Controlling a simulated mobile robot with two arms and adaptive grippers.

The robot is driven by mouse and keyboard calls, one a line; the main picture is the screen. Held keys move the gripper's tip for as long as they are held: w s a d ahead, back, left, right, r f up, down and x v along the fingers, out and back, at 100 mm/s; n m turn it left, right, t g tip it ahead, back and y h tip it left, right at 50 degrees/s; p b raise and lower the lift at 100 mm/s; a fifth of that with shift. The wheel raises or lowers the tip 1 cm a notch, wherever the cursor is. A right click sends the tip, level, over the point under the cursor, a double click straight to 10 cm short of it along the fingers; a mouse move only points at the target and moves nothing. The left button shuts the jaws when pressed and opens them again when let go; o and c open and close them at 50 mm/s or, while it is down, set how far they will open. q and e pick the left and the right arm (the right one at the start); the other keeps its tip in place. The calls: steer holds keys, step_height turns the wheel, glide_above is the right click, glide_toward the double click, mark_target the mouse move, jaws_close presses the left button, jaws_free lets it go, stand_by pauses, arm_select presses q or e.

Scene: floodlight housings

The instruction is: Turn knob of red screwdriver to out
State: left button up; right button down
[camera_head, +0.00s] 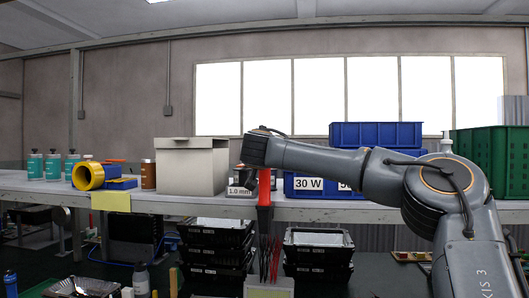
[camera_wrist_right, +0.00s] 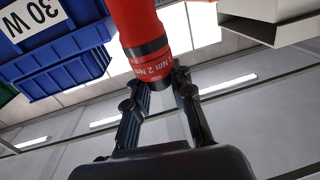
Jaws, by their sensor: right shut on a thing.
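The red screwdriver (camera_head: 264,187) hangs upright in front of the shelf in the head view, just below my right wrist. In the right wrist view its red body (camera_wrist_right: 138,22) enters from the top, with black bands and a red ring (camera_wrist_right: 152,67) marked with Nm values. My right gripper (camera_wrist_right: 160,84) is shut on the screwdriver's end at this ring, one finger on each side. In the head view the fingers are mostly hidden by my wrist. My left gripper is not in view.
The shelf (camera_head: 340,205) holds a grey-white box (camera_head: 192,166), blue bins labelled 30 W (camera_head: 308,184), a green crate (camera_head: 490,160), yellow tape (camera_head: 88,176) and bottles. Below are black trays (camera_head: 318,262) and a holder with red and black wires (camera_head: 270,288).

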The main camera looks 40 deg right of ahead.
stand_by(0.4)
steer(key=c, duration=1.1)
jaws_free()
steer(key=shift+s, duration=0.1)
steer(key=v, duration=1.2)
